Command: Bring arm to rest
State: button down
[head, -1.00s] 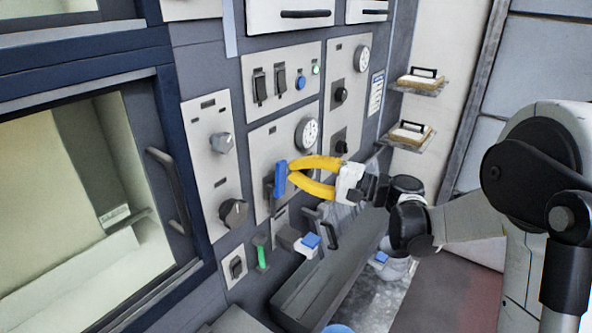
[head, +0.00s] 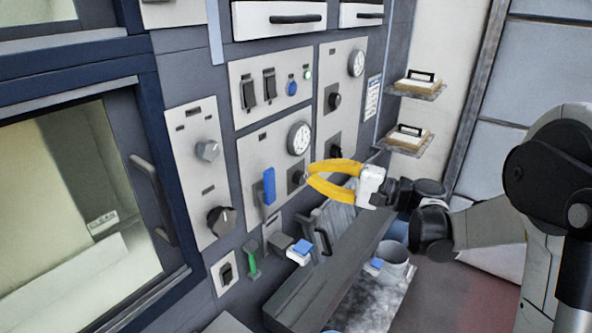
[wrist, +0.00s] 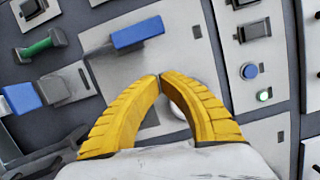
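My gripper (head: 307,177) has two yellow fingers that curve together, with the tips meeting and nothing seen between them. It is in front of the panel, to the right of a blue lever handle (head: 269,186) and apart from it. In the wrist view my fingertips (wrist: 160,77) also meet, and the blue handle (wrist: 137,33) lies beyond them against the grey plate. My arm reaches in from the right in the head view.
A dark ledge (head: 330,272) runs below my gripper. A green handle (head: 252,261) and a blue-topped block (head: 300,249) sit on the lower panel. A round gauge (head: 299,138) is above. Two small shelves (head: 417,92) stand at the right. A window door (head: 90,200) is at left.

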jog(key=s+d+f+n+g+h+b, duration=0.1)
jog(key=s+f+h, duration=0.3)
jog(key=s, duration=0.3)
jog(key=s+d+f+n+h+b, duration=0.1)
jog(key=s+f+h, duration=0.2)
jog(key=s+h, duration=0.3)
jog(key=s+d+f+n+h+b, duration=0.1)
jog(key=s+d+f+n+h, duration=0.3)
jog(key=s+d, duration=0.6)
jog(key=s+f+h, duration=0.2)
jog(key=s, duration=0.1)
jog(key=shift+s+d+t+h+b, duration=0.15)
jog(key=shift+d+t+h+b, duration=0.25)
dwell(0.8)
